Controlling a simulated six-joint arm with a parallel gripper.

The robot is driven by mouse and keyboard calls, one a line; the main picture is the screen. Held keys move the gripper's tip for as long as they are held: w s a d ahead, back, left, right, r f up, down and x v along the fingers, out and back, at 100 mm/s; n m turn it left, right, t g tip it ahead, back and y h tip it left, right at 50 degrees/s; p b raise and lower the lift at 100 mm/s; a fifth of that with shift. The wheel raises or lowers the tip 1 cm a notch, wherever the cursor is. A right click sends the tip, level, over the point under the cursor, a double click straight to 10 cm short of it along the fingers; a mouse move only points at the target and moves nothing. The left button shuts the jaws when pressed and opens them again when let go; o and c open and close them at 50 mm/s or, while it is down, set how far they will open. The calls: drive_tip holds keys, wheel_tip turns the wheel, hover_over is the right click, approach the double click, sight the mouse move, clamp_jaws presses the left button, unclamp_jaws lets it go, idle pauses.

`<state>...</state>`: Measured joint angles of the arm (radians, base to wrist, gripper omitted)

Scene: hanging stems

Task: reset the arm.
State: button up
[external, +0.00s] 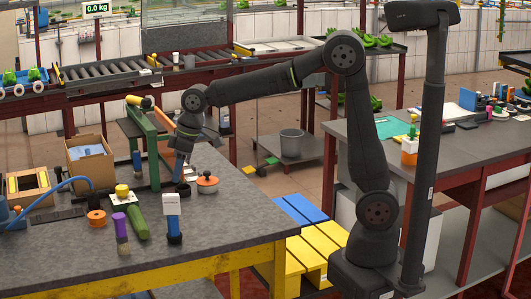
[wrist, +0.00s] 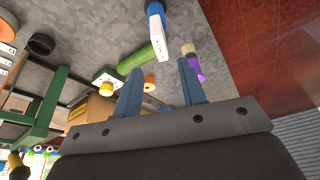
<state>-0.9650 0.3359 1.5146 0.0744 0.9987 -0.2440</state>
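My arm reaches from its base at the right across to the grey-topped table (external: 240,215) at the left, with its elbow raised. My gripper (external: 180,172) points down above the table's back right part, close to a small dark round object (external: 184,189) and an orange-topped round lidded pot (external: 207,184).
A green frame (external: 150,150) stands just left of my gripper, with an open cardboard box (external: 90,160) beyond it. The table's right front is clear.

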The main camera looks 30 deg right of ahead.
sight(172, 195)
drive_tip(key=x, duration=1.1)
drive_tip(key=shift+s, duration=0.1)
drive_tip(key=r, duration=0.5)
drive_tip(key=shift+w+d, duration=0.25)
drive_tip(key=shift+d, duration=0.05)
drive_tip(key=w+d+r, duration=0.5)
drive_tip(key=d+r, duration=0.1)
drive_tip(key=d, duration=0.4)
drive_tip(key=w+a+r+x, duration=0.1)
drive_tip(key=a+x, duration=0.1)
drive_tip(key=x, duration=1.2)
drive_tip(key=w, duration=1.5)
drive_tip(key=shift+w+a+f, duration=0.25)
drive_tip(key=shift+a+f, duration=0.05)
